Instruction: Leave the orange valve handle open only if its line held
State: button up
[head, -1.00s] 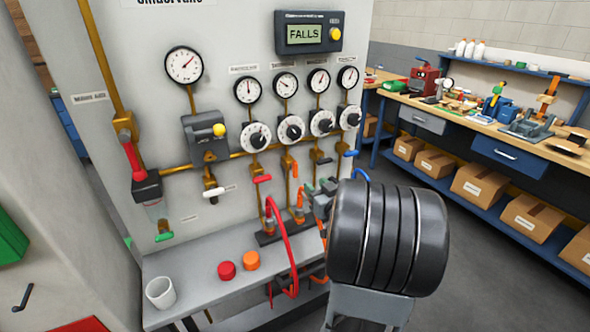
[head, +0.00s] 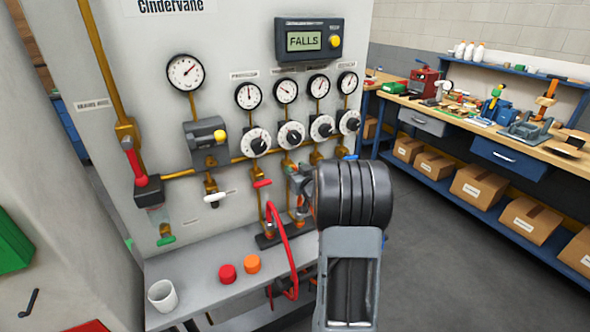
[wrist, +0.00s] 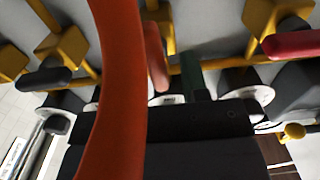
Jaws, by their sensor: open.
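The orange valve handle (wrist: 156,55) shows in the wrist view, upright and slightly tilted, roughly along its pipe; the red and black handles beside it lie crosswise. My gripper (head: 303,186) is open at the panel's lower pipes, in front of the orange handle's line. My arm and gripper hide most of that valve in the head view. I cannot tell whether the jaws touch the handle. Small gauges (head: 286,91) stand in a row above black-and-white dials (head: 291,134).
A red hose (head: 278,245) loops down by the shelf. An orange hose (wrist: 115,90) crosses close before the wrist camera. The shelf holds a white cup (head: 162,295), a red cap (head: 227,273) and an orange cap (head: 252,264). A workbench (head: 465,130) stands right; open floor lies before it.

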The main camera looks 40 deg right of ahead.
jog(key=shift+w, duration=0.2)
grip_shut()
dwell(0.3)
jog(key=shift+d, duration=0.1)
jog(key=shift+s+d+f+m+p, duration=0.1)
jog(key=shift+d+f+m+p, duration=0.45)
jog(key=shift+m, duration=2.4)
jog(key=shift+f+m+p, duration=0.1)
jog(key=shift+m+p, duration=0.85)
jog(key=shift+m, duration=2.05)
jog(key=shift+s+d+f+m+p, duration=0.1)
jog(key=shift+d+f+m+p, duration=0.45)
jog(key=shift+m, duration=2.4)
jog(key=shift+a+r, duration=0.25)
